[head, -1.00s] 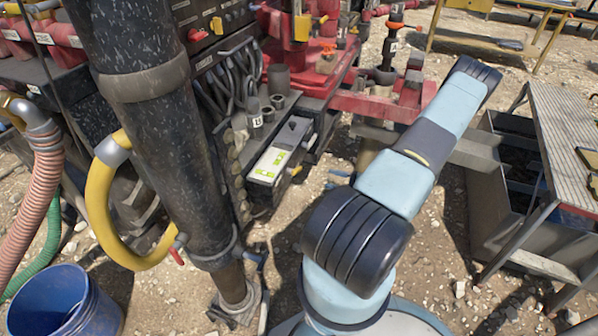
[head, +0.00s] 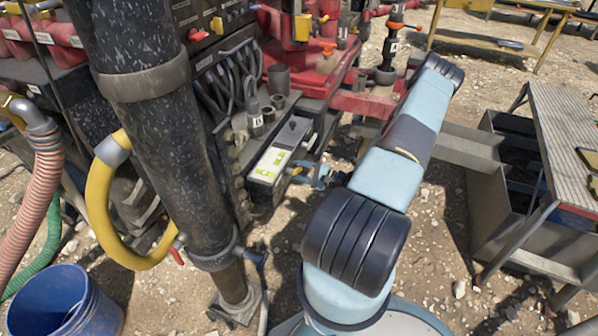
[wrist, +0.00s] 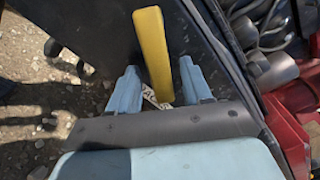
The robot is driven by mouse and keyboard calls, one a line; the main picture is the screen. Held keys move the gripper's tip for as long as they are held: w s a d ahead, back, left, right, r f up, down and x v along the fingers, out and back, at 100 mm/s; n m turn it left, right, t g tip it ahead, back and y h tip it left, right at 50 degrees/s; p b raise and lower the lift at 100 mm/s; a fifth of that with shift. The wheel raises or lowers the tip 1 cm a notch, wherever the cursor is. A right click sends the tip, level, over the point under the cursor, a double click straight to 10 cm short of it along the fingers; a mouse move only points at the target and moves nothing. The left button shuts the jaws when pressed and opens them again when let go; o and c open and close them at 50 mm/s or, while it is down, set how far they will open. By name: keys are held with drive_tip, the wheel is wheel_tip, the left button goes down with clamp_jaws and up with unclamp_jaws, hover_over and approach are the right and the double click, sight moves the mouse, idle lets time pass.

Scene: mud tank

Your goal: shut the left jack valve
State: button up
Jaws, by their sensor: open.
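My gripper (wrist: 158,82) is open, with one pale blue finger on each side of the lever's lower part. The lever appears between the fingers, not gripped. In the head view my gripper (head: 316,176) is beside the grey box with yellow-green labels (head: 270,164), next to a small yellow handle (head: 296,171).
A black speckled column (head: 150,130) and yellow hose (head: 103,205) stand at left. Grey cables (head: 228,82) and red frame parts (head: 375,103) lie behind the box. A metal bench (head: 570,130) and open bin (head: 500,235) are at right. Gravel ground lies between.

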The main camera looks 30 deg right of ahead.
drive_tip(key=shift+w+a, duration=0.1)
drive_tip(key=shift+w, duration=0.05)
clamp_jaws()
idle(0.4)
